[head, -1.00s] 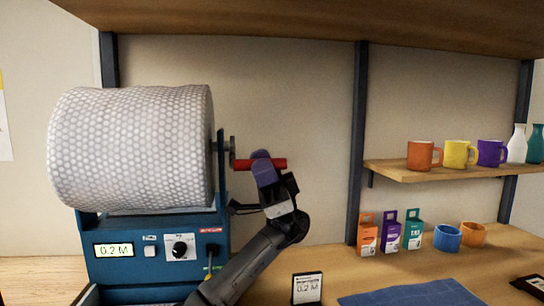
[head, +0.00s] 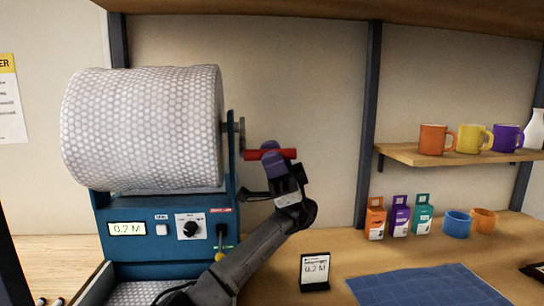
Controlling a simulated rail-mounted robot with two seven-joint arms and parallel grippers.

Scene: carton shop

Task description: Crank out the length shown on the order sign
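A blue machine (head: 140,256) carries a large roll of bubble wrap (head: 140,128). Its display (head: 127,228) reads 0.2 M. A crank with a red handle (head: 288,154) sticks out on the right of the roll. My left gripper (head: 272,158) is at the red handle, its purple-padded fingers around it, and looks shut on it. A small order sign (head: 315,270) stands on the bench and reads 0.2 M. Bubble wrap (head: 140,292) also shows in the tray below the machine. My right gripper is not in view.
A blue mat (head: 425,287) lies on the bench at front right. Small cartons (head: 399,218) and two cups (head: 456,224) stand behind it. Mugs (head: 435,140) stand on a shelf. A dark post (head: 369,130) rises behind the bench.

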